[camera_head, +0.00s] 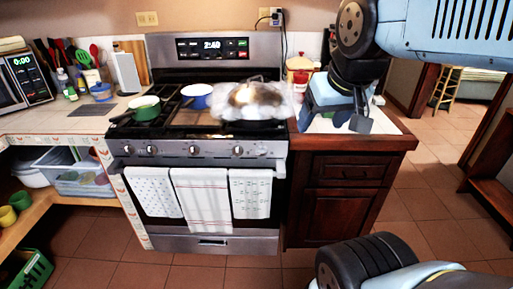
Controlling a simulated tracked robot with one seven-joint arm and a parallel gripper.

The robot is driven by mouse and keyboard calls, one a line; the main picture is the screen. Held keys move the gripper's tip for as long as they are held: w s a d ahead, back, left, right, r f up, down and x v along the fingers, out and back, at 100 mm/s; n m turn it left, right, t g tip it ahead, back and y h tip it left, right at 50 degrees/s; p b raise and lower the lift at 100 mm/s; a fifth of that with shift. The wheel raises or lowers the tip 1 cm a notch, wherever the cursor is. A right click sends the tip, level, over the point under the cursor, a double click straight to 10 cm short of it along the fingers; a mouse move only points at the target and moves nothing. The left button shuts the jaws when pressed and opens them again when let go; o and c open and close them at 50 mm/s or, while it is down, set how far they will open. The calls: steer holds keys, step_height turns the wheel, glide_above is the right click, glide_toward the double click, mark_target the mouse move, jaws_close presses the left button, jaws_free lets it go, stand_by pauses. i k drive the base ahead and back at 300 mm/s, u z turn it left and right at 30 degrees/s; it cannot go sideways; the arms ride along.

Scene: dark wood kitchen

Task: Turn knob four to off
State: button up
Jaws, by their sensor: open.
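A stainless steel stove (210,160) stands against the back wall with a row of round knobs along its front panel. The fourth knob from the left (238,151) is at the right part of the panel. Other knobs (193,150) sit to its left, the leftmost (128,149) below the green pan. No knob numbers or off marks can be read, and the knob angles are too small to tell. My gripper (333,122) is open and empty, pointing down over the counter right of the stove, apart from the knobs.
A green pan (145,107), a blue pan (196,96) and a lidded silver pan (252,102) stand on the stove top. Towels (202,200) hang from the oven handle (280,170) below the knobs. The tiled floor (205,270) before the stove is clear.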

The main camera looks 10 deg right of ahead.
mark_target(262, 150)
steer(key=z, duration=0.9)
steer(key=k, duration=1.6)
steer(key=u, duration=1)
steer(key=i, duration=1.05)
